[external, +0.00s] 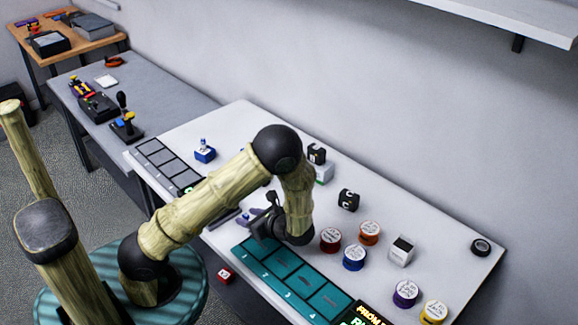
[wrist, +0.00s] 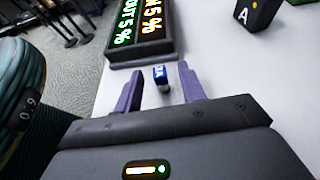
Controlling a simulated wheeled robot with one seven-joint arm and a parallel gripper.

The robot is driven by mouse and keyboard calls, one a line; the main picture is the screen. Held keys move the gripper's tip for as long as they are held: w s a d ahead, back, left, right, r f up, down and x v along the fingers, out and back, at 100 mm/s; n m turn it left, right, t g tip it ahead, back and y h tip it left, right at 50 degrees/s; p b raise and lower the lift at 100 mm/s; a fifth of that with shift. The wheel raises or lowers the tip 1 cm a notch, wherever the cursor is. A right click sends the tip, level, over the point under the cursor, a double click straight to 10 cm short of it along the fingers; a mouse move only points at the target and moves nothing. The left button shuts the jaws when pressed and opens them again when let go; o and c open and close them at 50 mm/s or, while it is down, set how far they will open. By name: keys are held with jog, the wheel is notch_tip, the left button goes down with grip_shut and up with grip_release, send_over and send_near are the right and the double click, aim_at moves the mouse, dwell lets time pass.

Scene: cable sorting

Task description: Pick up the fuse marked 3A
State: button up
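My gripper (wrist: 160,84) is open, with its two purple fingers pointing away over the white tabletop in the wrist view. A small blue piece (wrist: 160,73) with pale marking, which looks like a fuse, lies between the fingertips with gaps on both sides. Its marking is too small to read. In the external view my gripper (external: 250,216) is low over the table behind the teal tray strip. The small blue piece is hidden there by my arm. I cannot make out a 3A marking anywhere.
A lit display (wrist: 140,30) stands just beyond the fingers. A black block marked A (wrist: 258,14) is at the upper right. In the external view, the teal numbered strip (external: 297,285), several coloured spools (external: 354,257) and a white box (external: 401,250) stand to the right.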

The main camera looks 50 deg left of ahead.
jog(key=shift+x, duration=1.05)
grip_shut()
